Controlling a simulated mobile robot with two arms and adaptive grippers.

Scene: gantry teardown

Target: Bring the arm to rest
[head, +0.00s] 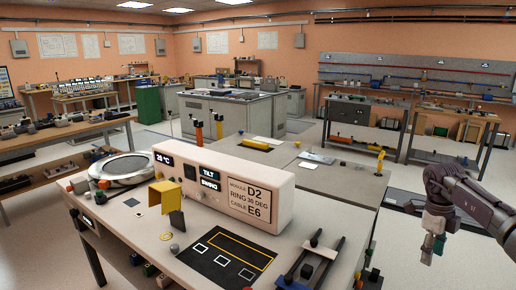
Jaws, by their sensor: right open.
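My right arm comes in from the right edge in the head view. Its right gripper (431,249) points down beyond the right side of the near bench (190,238), over the floor. It is open, with nothing seen between its fingers. It is apart from the bench and everything on it. My left arm and left gripper are not in view.
On the bench stand a white console box (222,183) with a label, a round silver dish (119,168), a yellow bracket (168,194), a black mat (225,256) and a blue-railed fixture (310,262). Pale floor (400,235) around the right gripper is clear.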

